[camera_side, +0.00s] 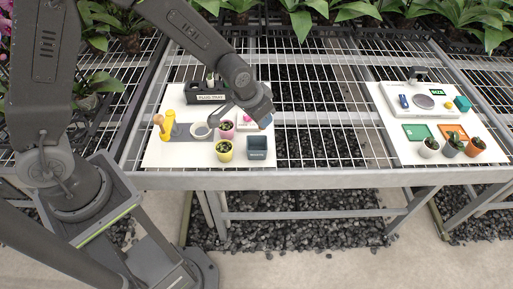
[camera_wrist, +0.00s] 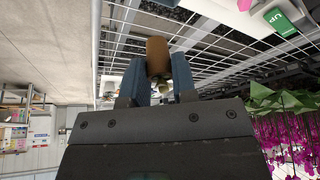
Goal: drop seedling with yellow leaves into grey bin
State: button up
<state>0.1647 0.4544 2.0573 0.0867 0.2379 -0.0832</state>
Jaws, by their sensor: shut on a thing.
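My gripper (camera_side: 264,119) is above the back edge of the grey bin (camera_side: 257,155), which stands on the left white board with a label on its front. In the wrist view my blue-fingered gripper (camera_wrist: 161,82) is shut on a brown plug (camera_wrist: 157,50), with small pale and olive parts beside it between the fingers. This looks like a seedling in its plug, but its leaf colour is not clear. In the side view the held thing is hidden by the gripper. A small pale-green seedling (camera_side: 210,77) stands in the dark plug tray (camera_side: 207,98).
A right board (camera_side: 397,150) holds a scale (camera_side: 424,101) and several pots. Open wire bench lies between the boards.

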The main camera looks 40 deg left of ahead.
jog(key=shift+f, duration=1.95)
jog(key=o, duration=1)
jog(key=shift+c, duration=0.2)
jog(key=v, duration=1.3)
jog(key=shift+r, duration=0.4)
jog(key=shift+s+a, duration=0.1)
jog(key=shift+a, duration=0.05)
